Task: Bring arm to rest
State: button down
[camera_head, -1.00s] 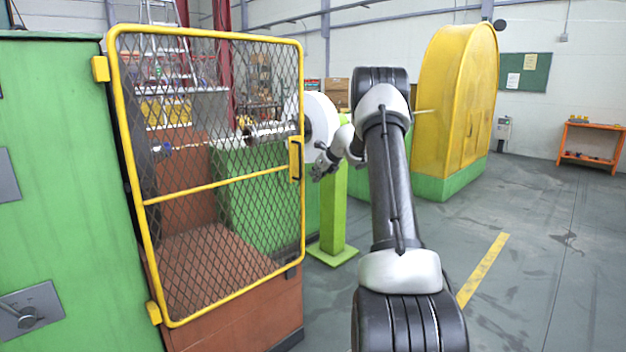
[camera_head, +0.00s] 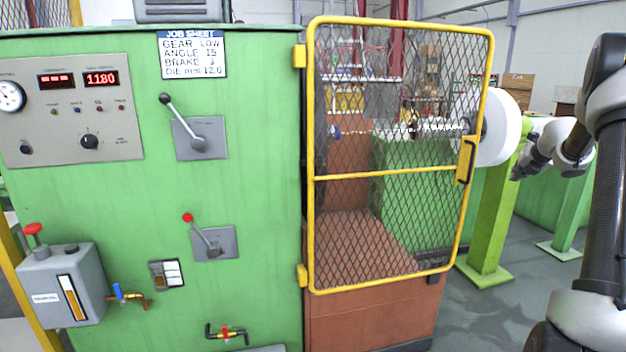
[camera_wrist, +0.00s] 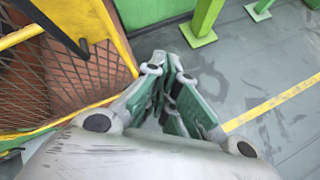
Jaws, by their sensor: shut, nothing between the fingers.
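My arm stands at the right edge of the head view, raised and bent, with its wrist reaching left. I cannot tell the exact gap between the gripper and the gate.
The yellow mesh gate (camera_head: 400,176) is shut in front of the brown bay. The green cabinet (camera_head: 255,150) with levers, gauges and a job sheet (camera_head: 192,54) fills the left. A white reel (camera_head: 500,128) and green post (camera_head: 493,215) stand behind the gripper. Floor (camera_wrist: 255,85) right of the gate is clear.

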jog(key=s+d+r+m+g+h, duration=0.1)
jog(key=s+d+m+g+h, duration=0.35)
jog(key=s+m, duration=0.95)
jog(key=s+a+r+m+g, duration=0.2)
jog(key=s+a+m, duration=0.3)
jog(key=s+m, duration=0.4)
jog(key=s+a+r+m+y, duration=0.1)
jog(key=s+a+m+y, duration=0.1)
jog(key=s+a, duration=0.6)
jog(key=s+a+r+m+t+y, duration=0.1)
jog(key=s+a+m+y, duration=0.1)
jog(key=s+a, duration=0.6)
jog(key=s+a+r+m+y, duration=0.1)
jog(key=s+a, duration=0.8)
jog(key=a, duration=1)
jog(key=shift+m+y, duration=0.75)
jog(key=shift+m, duration=0.25)
jog(key=shift+r, duration=0.1)
